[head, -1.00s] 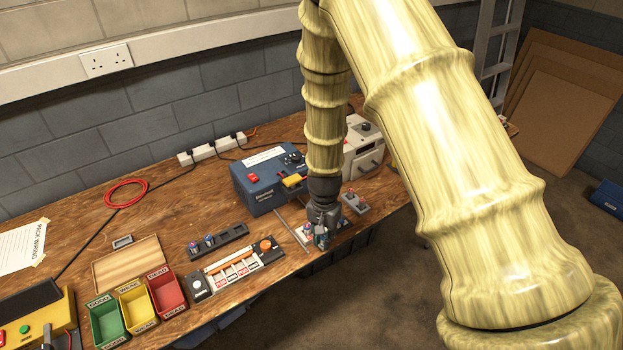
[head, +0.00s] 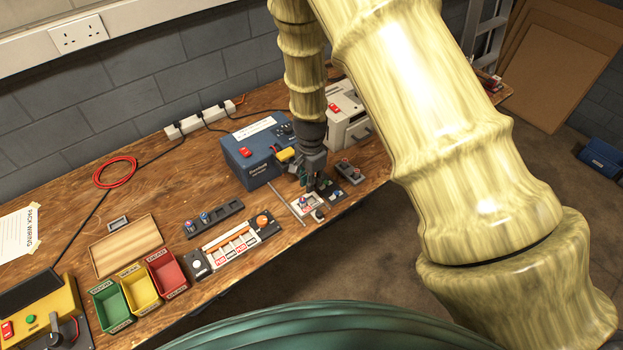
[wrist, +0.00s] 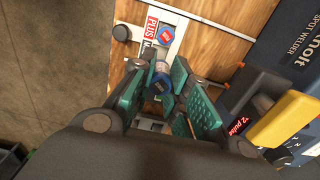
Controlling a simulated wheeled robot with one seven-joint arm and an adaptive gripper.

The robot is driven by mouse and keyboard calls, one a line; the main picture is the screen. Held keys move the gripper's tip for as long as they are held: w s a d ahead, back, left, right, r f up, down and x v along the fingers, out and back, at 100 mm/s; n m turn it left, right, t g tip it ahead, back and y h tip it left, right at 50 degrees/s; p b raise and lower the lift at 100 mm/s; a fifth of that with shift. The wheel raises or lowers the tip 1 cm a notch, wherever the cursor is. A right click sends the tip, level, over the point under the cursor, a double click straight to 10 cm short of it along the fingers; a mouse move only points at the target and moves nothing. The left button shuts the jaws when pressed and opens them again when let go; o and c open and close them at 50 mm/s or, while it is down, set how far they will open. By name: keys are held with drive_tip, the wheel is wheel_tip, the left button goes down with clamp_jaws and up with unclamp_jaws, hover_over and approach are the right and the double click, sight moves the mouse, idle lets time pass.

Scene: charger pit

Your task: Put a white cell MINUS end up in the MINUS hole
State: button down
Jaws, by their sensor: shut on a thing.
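My gripper (wrist: 160,98) has teal pads and is shut on a cell (wrist: 161,84) with a blue end facing the wrist camera and a pale body. In the head view my gripper (head: 318,184) hangs over the right bench, by a small white holder (head: 312,208). The wrist view shows this holder's PLUS label (wrist: 152,22) and the start of a second label beginning with M. A cell with a red and blue end (wrist: 167,34) stands beside the PLUS label. The held cell and jaws hide the MINUS hole; I cannot tell whether the cell is above it or in it.
The blue spot welder (head: 250,160) stands close behind, its yellow part (wrist: 285,122) near the jaws. A dark rack (head: 228,212) with two cells, a labelled strip (head: 232,243) and green, yellow and red bins (head: 163,270) lie left. The bench's front edge is close.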

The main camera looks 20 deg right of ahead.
drive_tip(key=shift+d+f+b, duration=0.1)
drive_tip(key=shift+f+b, duration=1.85)
drive_tip(key=shift+f, duration=1.35)
drive_tip(key=shift+f, duration=0.15)
drive_tip(key=c, duration=1.3)
unclamp_jaws()
drive_tip(key=shift+r+p, duration=2.45)
drive_tip(key=shift+r, duration=1.1)
